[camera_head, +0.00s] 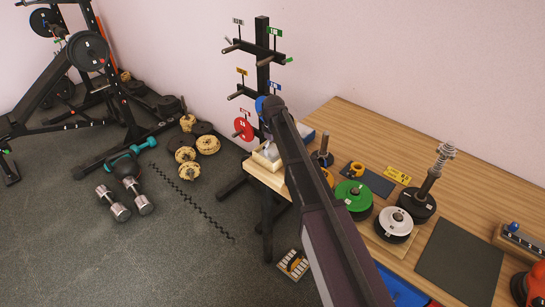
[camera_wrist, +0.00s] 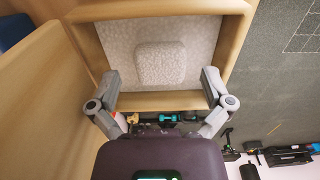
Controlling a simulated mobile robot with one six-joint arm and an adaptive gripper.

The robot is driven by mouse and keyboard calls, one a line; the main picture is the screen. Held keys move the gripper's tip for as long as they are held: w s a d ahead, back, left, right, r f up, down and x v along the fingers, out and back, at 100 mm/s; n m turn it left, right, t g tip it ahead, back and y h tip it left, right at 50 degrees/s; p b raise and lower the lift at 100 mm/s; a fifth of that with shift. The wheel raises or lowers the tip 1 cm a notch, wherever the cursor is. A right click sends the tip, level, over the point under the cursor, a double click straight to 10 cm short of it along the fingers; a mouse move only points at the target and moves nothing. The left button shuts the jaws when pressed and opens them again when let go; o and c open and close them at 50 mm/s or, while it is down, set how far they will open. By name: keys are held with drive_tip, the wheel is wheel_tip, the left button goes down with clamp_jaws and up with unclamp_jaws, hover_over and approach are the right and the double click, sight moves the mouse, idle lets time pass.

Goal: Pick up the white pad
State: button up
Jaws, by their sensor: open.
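The white pad (camera_wrist: 160,63) is a pale, rounded block in the wrist view. It lies on the light speckled floor of a shallow wooden tray (camera_wrist: 160,101). My gripper (camera_wrist: 160,76) is open and empty, with one finger on either side of the pad's near end. Gaps show between the pad and both fingers. I cannot tell the height of the fingertips above the pad. In the head view, the tray (camera_head: 266,178) is at the left end of the wooden table, and my arm hides part of it.
The wooden table (camera_head: 345,122) holds a green disc (camera_head: 354,192), a white disc (camera_head: 396,219) and a dark mat (camera_head: 460,262) to the right. A dark post rack (camera_head: 262,60) with pegs stands behind the tray. Dumbbells (camera_head: 113,204) lie on the floor at left.

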drive_tip(key=shift+f, duration=0.5)
drive_tip(key=c, duration=1.3)
drive_tip(key=shift+o, duration=0.2)
drive_tip(key=shift+r, duration=0.2)
wheel_tip(320, 180, up, 4)
drive_tip(key=p, duration=0.3)
drive_tip(key=shift+f, duration=0.25)
drive_tip(key=s+d, duration=0.2)
drive_tip(key=s, duration=0.5)
drive_tip(key=s+d+r+p, duration=0.1)
drive_tip(key=s+d, duration=0.1)
drive_tip(key=s, duration=0.6)
drive_tip(key=shift+s+p, duration=0.2)
drive_tip(key=shift+p, duration=0.1)
drive_tip(key=shift+d+r, duration=0.1)
